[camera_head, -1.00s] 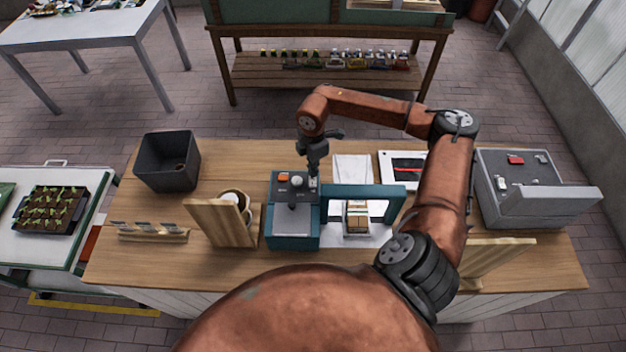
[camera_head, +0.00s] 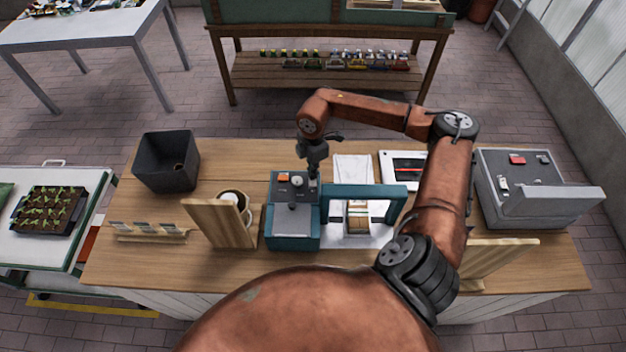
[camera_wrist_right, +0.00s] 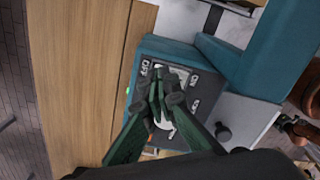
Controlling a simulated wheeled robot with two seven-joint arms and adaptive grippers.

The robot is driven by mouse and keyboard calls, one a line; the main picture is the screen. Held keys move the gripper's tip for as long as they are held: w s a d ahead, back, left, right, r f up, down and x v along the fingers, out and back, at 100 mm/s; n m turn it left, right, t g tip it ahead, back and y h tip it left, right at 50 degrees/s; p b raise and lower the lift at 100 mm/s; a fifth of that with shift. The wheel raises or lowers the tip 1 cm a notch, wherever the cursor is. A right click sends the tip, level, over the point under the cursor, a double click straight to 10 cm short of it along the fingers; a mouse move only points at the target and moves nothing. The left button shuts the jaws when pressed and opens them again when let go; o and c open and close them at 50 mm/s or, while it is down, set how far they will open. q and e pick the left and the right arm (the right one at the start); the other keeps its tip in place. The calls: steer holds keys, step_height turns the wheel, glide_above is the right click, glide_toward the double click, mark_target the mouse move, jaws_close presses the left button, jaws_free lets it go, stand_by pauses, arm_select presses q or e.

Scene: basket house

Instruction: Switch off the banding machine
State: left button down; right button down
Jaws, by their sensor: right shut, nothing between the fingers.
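The banding machine (camera_head: 291,232) is a teal box with a teal arch (camera_head: 363,191) at its right, standing on the wooden counter. Its dark top panel (camera_head: 285,189) carries an orange button (camera_head: 283,178) and a pale round knob (camera_head: 297,181). My right gripper (camera_head: 313,170) points down at the panel's far right corner. In the right wrist view its shut, empty fingers (camera_wrist_right: 165,92) are over a light switch plate (camera_wrist_right: 180,76), with OFF lettering beside it. The fingers hide much of the switch, so its position and any contact are unclear. My left gripper is out of view.
A banded bundle (camera_head: 357,218) sits under the arch. A wooden stand (camera_head: 222,222) and a mug (camera_head: 233,198) are left of the machine. A black bin (camera_head: 168,162) stands further left, and a grey case (camera_head: 520,190) at the right. My right arm reaches over the counter's right half.

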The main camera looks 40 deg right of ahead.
steer(key=shift+f, duration=0.3)
steer(key=shift+r+p, duration=0.5)
steer(key=shift+r, duration=0.7)
steer(key=shift+r+p, duration=1.15)
steer(key=shift+r, duration=1.2)
